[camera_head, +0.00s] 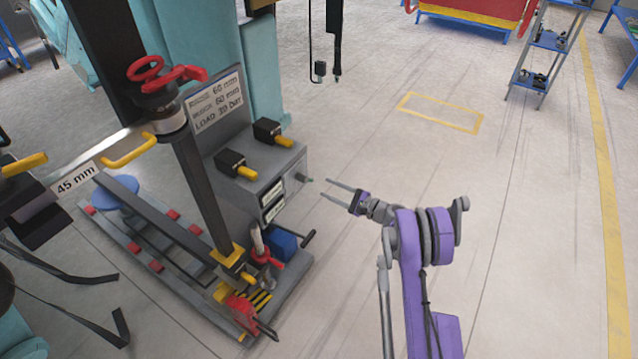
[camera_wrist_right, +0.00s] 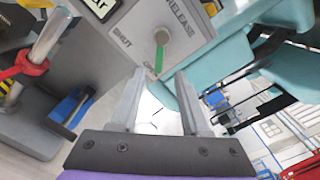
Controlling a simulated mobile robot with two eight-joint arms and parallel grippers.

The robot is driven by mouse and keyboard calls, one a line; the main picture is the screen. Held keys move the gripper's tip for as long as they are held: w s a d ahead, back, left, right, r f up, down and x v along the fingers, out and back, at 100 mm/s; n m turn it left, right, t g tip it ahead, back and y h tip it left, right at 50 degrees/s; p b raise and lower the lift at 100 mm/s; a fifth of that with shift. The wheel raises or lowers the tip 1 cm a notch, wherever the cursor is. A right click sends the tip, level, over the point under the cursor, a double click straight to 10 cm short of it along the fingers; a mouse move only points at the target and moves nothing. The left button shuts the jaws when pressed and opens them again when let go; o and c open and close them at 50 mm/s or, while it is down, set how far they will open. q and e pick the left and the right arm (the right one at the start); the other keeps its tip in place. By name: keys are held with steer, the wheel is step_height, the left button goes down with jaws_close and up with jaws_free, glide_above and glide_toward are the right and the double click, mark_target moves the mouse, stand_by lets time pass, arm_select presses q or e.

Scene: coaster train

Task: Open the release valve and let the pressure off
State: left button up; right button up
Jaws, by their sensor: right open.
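The release valve (camera_head: 302,177) is on the right face of the grey control box (camera_head: 255,195). In the right wrist view it is a grey knob with a green lever (camera_wrist_right: 159,58), under the word RELEASE. The lever points down the picture, towards a small label partly hidden by its tip; SHUT is printed to its left. My right gripper (camera_head: 331,190) is open and empty, just right of the valve. In the wrist view the fingertips (camera_wrist_right: 160,76) lie either side of the lever's end; I cannot tell whether they touch it.
Two black valves with yellow handles (camera_head: 247,171) sit on the box top. A tall post with a red handwheel (camera_head: 147,69) stands left of it. A black-handled lever (camera_head: 308,238) and blue block (camera_head: 282,243) are below.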

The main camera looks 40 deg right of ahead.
steer(key=v, duration=0.4)
stand_by(0.5)
